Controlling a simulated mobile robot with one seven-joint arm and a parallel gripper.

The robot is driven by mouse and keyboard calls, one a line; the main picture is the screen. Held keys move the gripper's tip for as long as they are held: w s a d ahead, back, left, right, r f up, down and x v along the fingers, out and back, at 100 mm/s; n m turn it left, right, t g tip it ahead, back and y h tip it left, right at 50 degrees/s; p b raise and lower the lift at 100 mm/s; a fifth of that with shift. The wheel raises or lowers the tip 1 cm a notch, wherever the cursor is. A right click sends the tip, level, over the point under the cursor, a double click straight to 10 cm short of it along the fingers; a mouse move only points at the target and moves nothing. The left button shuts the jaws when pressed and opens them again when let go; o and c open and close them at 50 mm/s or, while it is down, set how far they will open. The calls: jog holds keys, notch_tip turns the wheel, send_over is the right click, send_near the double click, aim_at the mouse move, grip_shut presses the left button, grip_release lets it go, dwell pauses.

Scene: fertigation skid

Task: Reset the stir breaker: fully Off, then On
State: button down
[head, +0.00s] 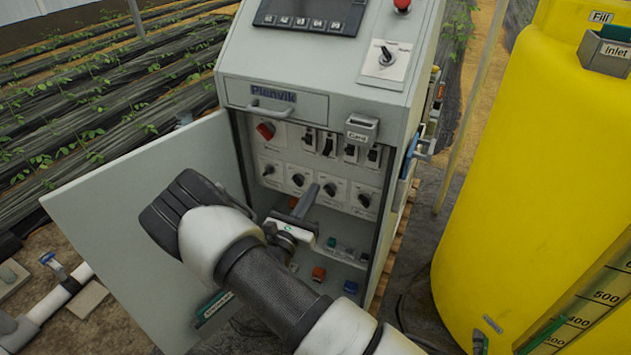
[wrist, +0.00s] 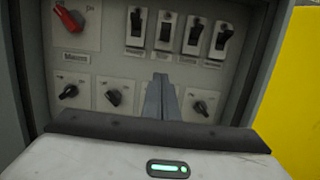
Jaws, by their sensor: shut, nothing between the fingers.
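The open cabinet holds a row of several dark breaker toggles on pale plates. In the wrist view they are the first (wrist: 136,20), second (wrist: 166,31), third (wrist: 195,34) and fourth (wrist: 224,39) from the left. The same row shows in the head view (head: 328,146). Their labels are too small to read, so I cannot tell which is the stir breaker. The second toggle seems to sit differently from its neighbours. My gripper (wrist: 161,82) is shut and empty, its fingertips appearing below the second and third toggles. It also shows in the head view (head: 308,196), apart from the row.
A red rotary switch (wrist: 70,18) sits left of the breakers, with black knobs (wrist: 113,97) below. The open door (head: 120,205) stands left, near my arm. A card holder (head: 362,127) juts out at the upper right. A yellow tank (head: 530,170) stands right.

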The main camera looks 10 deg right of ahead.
aim_at(330, 144)
jog(key=x, duration=0.8)
jog(key=shift+w+d, duration=0.25)
jog(key=shift+w, duration=0.05)
jog(key=r, duration=0.1)
jog(key=s+r, duration=0.1)
jog(key=a+r, duration=0.1)
jog(key=shift+s+r, duration=0.3)
jog(key=shift+r, duration=0.05)
jog(key=shift+a+r+p, duration=0.1)
jog(key=shift+a+p, duration=0.05)
jog(key=shift+p, duration=0.2)
